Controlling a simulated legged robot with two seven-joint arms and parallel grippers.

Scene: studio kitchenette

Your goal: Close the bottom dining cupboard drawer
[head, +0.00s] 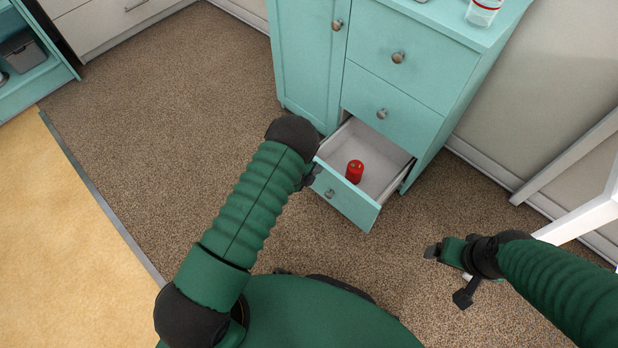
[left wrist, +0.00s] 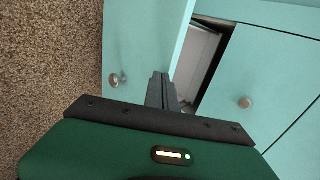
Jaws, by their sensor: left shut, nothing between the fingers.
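The teal bottom drawer (head: 345,198) of the dining cupboard (head: 395,65) is pulled out, its pale inside showing. A red can-like object (head: 354,171) stands in it. My left gripper (head: 311,177) is at the left end of the drawer front; my own arm partly hides it. In the left wrist view the shut, empty left fingers (left wrist: 161,80) overlap the edge of the drawer front (left wrist: 145,45); I cannot tell whether they touch it. My right gripper (head: 449,274) is open and empty over the carpet, to the right of the drawer and apart from it.
The cupboard's left door (head: 307,55) and upper drawers (head: 392,108) are shut. A clear jar (head: 483,11) stands on its top. White legs or rails (head: 580,215) stand at the right. Brown carpet (head: 170,110) is clear left of the cupboard.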

